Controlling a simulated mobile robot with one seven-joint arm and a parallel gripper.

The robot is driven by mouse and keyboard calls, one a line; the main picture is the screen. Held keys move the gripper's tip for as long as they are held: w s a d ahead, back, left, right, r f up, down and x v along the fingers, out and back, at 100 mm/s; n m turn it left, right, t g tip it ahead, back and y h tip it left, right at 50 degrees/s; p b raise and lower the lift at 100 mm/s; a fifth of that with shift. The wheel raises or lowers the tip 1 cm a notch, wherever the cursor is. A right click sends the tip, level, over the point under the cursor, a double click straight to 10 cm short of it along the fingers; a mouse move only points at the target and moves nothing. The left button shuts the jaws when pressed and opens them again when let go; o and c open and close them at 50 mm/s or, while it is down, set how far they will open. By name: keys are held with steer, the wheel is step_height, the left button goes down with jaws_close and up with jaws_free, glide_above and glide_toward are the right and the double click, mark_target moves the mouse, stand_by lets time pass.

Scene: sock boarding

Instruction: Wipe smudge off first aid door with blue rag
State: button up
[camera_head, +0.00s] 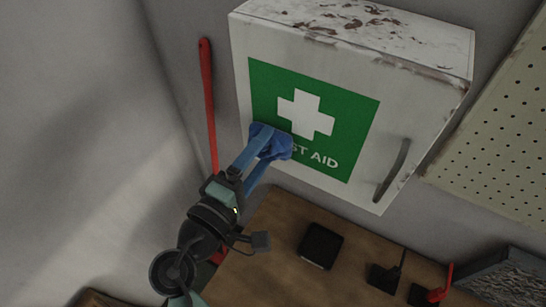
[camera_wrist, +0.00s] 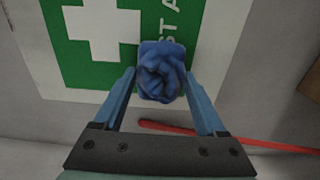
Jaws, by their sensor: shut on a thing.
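The white first aid cabinet (camera_head: 420,100) hangs on the wall, its door carrying a green sign (camera_head: 362,110) with a white cross and lettering. My gripper (camera_head: 262,150) is shut on a crumpled blue rag (camera_head: 270,140) at the lower left of the sign. The rag covers the first letters there. In the wrist view the blue rag (camera_wrist: 162,72) is bunched between the fingertips, over the sign's edge (camera_wrist: 75,75). It appears to be against or very close to the door; contact cannot be told for sure. No smudge shows clearly on the door; the rag may hide it.
A dark door handle (camera_head: 393,170) stands out at the door's right. A red bar (camera_head: 208,100) leans at the wall on the left. Below is a wooden surface (camera_head: 265,235) with a black box (camera_head: 320,244) and other dark items. A pegboard (camera_head: 500,130) is at right.

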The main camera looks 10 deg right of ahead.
mark_target(283, 156)
steer(key=shift+w+a, duration=0.35)
steer(key=shift+a, duration=0.05)
steer(key=shift+s+d+r+p, duration=0.1)
steer(key=shift+s+d+p, duration=0.05)
steer(key=shift+s+d, duration=0.4)
steer(key=shift+s+d+r+p, duration=0.1)
steer(key=shift+s+d+p, duration=0.15)
steer(key=shift+d, duration=0.45)
steer(key=shift+s+d+r+p, duration=0.1)
steer(key=shift+s+d, duration=0.4)
steer(key=shift+d, duration=0.15)
steer(key=shift+s+d+f+p, duration=0.1)
steer(key=shift+s+d+p, duration=0.05)
steer(key=shift+s+d, duration=1.1)
steer(key=shift+s+d+p, duration=0.15)
steer(key=shift+s+d, duration=0.75)
steer(key=shift+d, duration=0.55)
steer(key=shift+w, duration=0.15)
